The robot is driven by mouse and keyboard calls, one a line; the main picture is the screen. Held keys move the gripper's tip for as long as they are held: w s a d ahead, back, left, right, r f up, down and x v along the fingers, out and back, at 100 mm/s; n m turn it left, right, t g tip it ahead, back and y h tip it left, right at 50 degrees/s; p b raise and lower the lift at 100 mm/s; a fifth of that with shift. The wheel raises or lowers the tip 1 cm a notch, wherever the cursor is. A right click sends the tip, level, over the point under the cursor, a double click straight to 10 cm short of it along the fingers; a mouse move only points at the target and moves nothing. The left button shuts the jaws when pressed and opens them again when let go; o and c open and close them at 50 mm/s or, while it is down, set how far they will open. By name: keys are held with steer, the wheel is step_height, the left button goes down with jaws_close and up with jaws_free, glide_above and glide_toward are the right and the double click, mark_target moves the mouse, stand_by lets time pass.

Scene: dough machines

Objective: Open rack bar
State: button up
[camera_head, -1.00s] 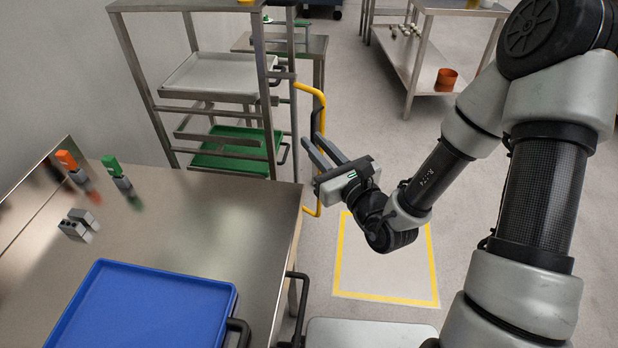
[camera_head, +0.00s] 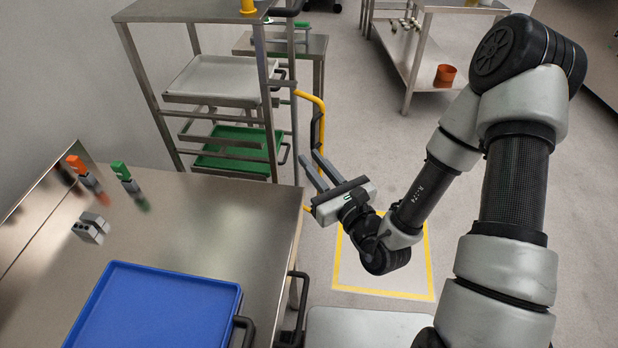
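The rack (camera_head: 270,125) is a metal frame at the back, left of the picture's middle, holding a grey tray and a green tray. The yellow rack bar (camera_head: 322,112) runs down the rack's right side, with a black section on it. Its lower part is largely hidden behind my gripper. My gripper (camera_head: 311,162) is open, its two grey fingers pointing up and left toward the bar. The fingers look empty. I cannot tell whether they touch the bar or how far in front of it they are.
A steel table (camera_head: 215,225) fills the left front, with a blue tray (camera_head: 155,310) and small orange, green and grey pieces on it. A yellow-marked floor square (camera_head: 430,270) lies below my arm. Another metal table (camera_head: 400,60) with an orange pot stands at the back right.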

steer(key=s+p, duration=0.6)
steer(key=shift+s+a, duration=0.2)
steer(key=shift+s, duration=0.15)
stand_by(0.6)
